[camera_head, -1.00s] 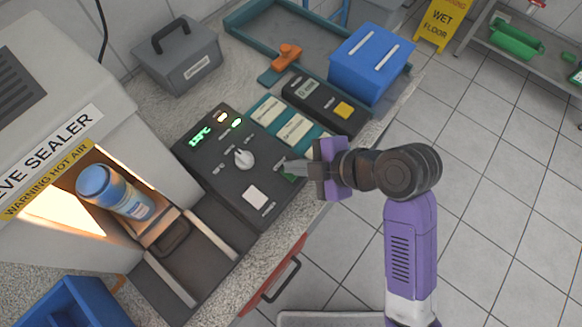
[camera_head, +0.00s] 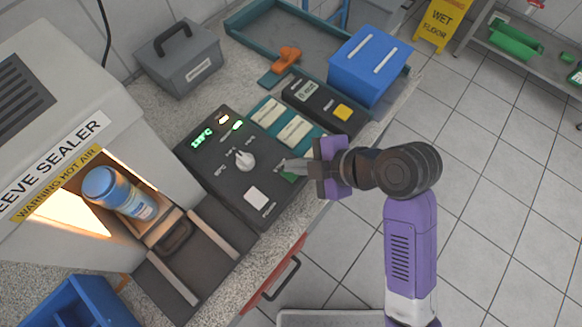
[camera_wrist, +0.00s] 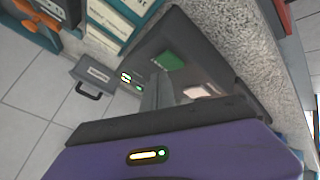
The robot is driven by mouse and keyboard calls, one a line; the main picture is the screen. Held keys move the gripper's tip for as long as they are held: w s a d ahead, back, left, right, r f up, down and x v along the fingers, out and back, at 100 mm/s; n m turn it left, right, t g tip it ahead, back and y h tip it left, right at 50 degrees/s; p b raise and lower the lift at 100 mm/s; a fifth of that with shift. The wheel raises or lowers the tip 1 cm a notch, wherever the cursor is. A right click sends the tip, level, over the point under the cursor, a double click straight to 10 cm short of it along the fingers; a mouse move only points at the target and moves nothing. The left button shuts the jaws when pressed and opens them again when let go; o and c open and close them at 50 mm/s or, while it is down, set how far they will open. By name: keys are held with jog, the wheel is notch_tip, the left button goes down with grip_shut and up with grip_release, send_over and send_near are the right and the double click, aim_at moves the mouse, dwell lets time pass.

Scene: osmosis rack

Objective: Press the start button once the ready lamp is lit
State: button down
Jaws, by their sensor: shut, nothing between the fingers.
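The dark control panel (camera_head: 222,181) of the sleeve sealer has a lit green temperature display (camera_head: 202,139), a grey knob (camera_head: 244,160) and a pale square button (camera_head: 256,196). An orange-white lamp (camera_head: 223,119) and a green lamp (camera_head: 238,124) glow at its far edge; their labels are too small to read. A green button (camera_wrist: 168,61) shows in the wrist view; in the head view my fingers mostly cover it. My gripper (camera_head: 284,164) is shut and empty, its tips over the panel's right side near that button. Whether they touch it, I cannot tell.
Right of the panel are teal-edged cards (camera_head: 283,121) and a black box with a yellow button (camera_head: 342,112). A blue box (camera_head: 370,65) and grey case (camera_head: 178,56) stand behind.

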notch_tip(320, 180, up, 5)
jog(key=p, duration=0.4)
jog(key=shift+r, duration=0.1)
dwell(0.7)
